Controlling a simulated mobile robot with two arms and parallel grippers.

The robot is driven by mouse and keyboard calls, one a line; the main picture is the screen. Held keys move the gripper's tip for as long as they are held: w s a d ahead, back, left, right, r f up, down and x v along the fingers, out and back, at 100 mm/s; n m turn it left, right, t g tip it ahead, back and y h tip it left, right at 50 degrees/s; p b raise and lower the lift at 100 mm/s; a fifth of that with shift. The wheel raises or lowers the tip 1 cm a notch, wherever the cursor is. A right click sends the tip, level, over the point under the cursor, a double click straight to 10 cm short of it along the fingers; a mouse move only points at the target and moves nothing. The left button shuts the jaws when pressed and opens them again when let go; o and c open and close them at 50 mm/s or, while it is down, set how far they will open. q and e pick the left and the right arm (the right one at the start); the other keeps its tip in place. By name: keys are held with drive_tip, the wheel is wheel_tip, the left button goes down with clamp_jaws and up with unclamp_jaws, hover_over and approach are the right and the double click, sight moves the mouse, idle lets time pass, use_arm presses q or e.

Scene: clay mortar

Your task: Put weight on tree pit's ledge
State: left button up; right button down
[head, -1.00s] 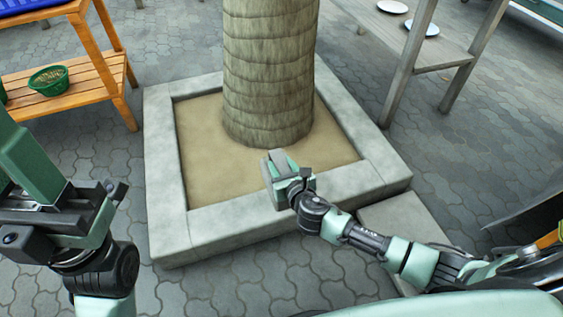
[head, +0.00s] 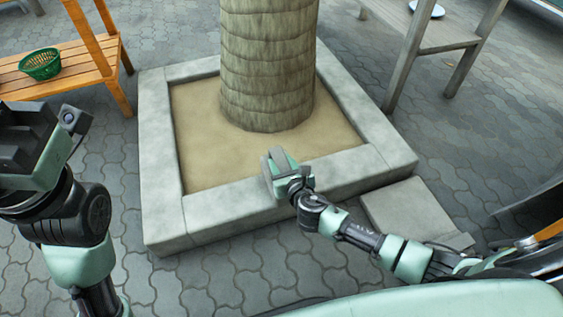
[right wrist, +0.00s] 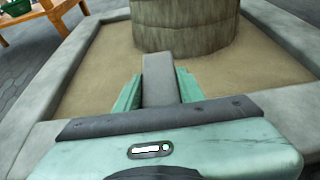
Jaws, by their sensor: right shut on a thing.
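The tree pit's pale stone ledge (head: 235,202) forms a square around sandy soil and a thick trunk. My right gripper (head: 272,168) is over the front part of the ledge, by its inner edge. It is shut on a grey weight (right wrist: 160,80), which shows between the green fingers in the right wrist view. The gripper hides part of the weight, and I cannot tell whether the weight touches the ledge. My left gripper (head: 25,150) is at the left edge of the head view, away from the pit; its fingers are not clear.
The trunk (head: 266,70) rises behind my right gripper. A wooden shelf (head: 75,65) with a green basket (head: 40,64) stands at the left. A grey table (head: 425,35) with a plate (head: 428,10) stands at the back right. A low stone slab (head: 405,212) lies right of the pit.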

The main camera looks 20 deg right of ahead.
drive_tip(key=shift+w+a+r, duration=0.1)
drive_tip(key=shift+w+r, duration=0.15)
drive_tip(key=shift+r, duration=0.15)
drive_tip(key=c, duration=0.9)
unclamp_jaws()
drive_tip(key=shift+s+f, duration=0.25)
drive_tip(key=shift+f, duration=0.15)
